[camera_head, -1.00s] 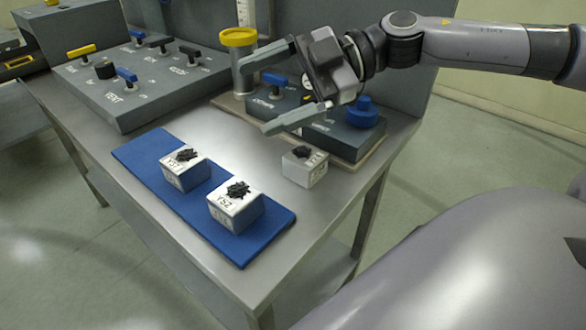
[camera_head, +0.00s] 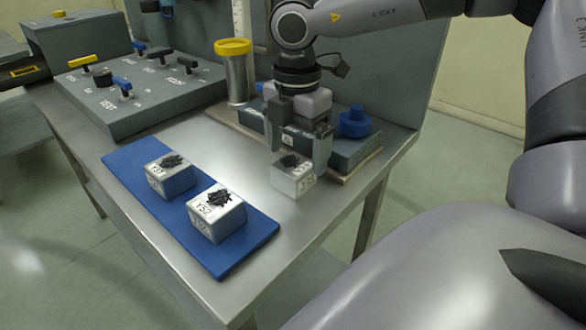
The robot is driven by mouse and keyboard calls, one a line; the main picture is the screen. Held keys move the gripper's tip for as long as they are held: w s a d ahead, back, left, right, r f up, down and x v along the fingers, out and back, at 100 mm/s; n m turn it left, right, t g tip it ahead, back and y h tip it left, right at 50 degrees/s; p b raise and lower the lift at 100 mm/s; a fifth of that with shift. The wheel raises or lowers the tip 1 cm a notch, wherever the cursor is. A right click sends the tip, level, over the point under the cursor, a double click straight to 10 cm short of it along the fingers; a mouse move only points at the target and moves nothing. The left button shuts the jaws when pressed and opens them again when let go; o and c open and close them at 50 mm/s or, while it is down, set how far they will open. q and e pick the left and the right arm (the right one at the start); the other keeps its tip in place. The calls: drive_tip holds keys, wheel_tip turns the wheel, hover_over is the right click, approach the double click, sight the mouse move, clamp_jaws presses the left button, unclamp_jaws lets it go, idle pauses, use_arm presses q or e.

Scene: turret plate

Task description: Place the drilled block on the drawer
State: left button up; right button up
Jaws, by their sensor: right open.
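Three pale blocks with dark shavings on top are in view; I cannot tell which one is the drilled block. One block (camera_head: 292,177) stands on the bare metal table, and the labelled block (camera_head: 216,215) and another block (camera_head: 170,177) stand on the blue mat (camera_head: 122,160). My right gripper (camera_head: 299,158) points down, open, with its fingers at either side of the block on the bare metal; contact cannot be told. A dark unit with a yellow-edged front (camera_head: 24,71) at the far left may be the drawer. My left gripper is out of view.
A grey panel with several coloured handles (camera_head: 135,95) fills the back left. A yellow-topped cylinder (camera_head: 236,75) and a grey fixture with a blue knob (camera_head: 355,122) stand behind the gripper. Bare table (camera_head: 235,150) lies between mat and fixture.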

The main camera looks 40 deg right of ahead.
sight(296, 162)
drive_tip(key=shift+f, duration=1.7)
drive_tip(key=shift+r, duration=0.1)
drive_tip(key=c, duration=1.5)
